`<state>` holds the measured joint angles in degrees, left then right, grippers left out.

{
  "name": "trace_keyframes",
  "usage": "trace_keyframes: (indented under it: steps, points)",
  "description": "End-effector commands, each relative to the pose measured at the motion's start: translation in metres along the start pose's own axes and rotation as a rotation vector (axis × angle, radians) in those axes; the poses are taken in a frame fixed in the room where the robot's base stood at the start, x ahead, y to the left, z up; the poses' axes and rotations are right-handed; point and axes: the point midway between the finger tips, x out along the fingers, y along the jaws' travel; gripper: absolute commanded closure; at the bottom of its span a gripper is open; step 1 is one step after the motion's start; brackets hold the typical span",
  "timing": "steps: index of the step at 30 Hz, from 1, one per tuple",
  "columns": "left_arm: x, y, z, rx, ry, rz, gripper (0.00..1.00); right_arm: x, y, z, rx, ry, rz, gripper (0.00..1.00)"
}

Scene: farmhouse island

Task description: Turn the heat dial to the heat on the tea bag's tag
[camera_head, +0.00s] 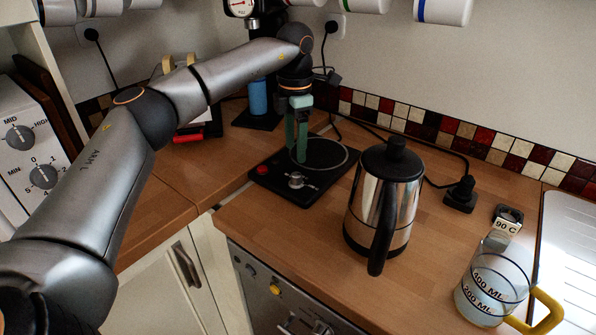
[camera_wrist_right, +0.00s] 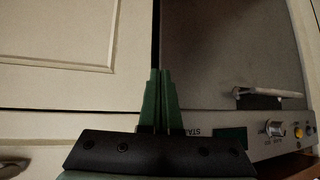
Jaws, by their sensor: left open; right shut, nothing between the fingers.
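The heat dial (camera_head: 296,181) is a small silver knob on the front part of a black hot plate (camera_head: 325,180). My left gripper (camera_head: 300,158) points down over the hot plate, its green fingers slightly apart and empty. Its tips appear just behind and above the dial; whether they touch anything I cannot tell. The tag (camera_head: 506,226) reads "90 C" and sits at the right, by a small dark object. The tea bag itself I cannot make out. The dial's marks are too small to read. My right gripper (camera_wrist_right: 161,75) is shut and empty, facing cabinet fronts in the right wrist view.
A steel kettle (camera_head: 382,198) with black lid and handle stands right of the hot plate. A measuring jug (camera_head: 484,290) with yellow handle stands at the front right. A red button (camera_head: 262,170) is left of the dial. A black plug (camera_head: 461,195) lies behind the kettle.

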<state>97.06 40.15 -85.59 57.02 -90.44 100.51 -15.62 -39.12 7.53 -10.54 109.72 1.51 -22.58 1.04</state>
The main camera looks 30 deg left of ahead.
Motion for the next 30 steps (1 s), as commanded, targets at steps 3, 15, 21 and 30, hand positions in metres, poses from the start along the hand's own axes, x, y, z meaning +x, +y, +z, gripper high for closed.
trace_keyframes:
  steps: [3, 15, 21, 30]
  points:
    - [0.028, -0.001, -0.001, 0.002, 0.004, -0.003, 0.38, 0.0, 0.0, 0.0, 0.0, 0.0, 0.0, 1.0]
    - [0.077, -0.001, 0.0, 0.001, 0.0, -0.002, 0.38, -0.001, 0.0, -0.001, 0.0, 0.0, 0.0, 1.0]
    - [0.08, -0.001, 0.0, 0.001, -0.001, -0.001, 0.38, -0.001, 0.0, -0.002, 0.0, 0.002, 0.0, 1.0]
    - [0.079, -0.001, 0.0, 0.001, -0.001, -0.001, 0.59, 0.0, 0.0, -0.003, 0.0, 0.002, 0.0, 1.0]
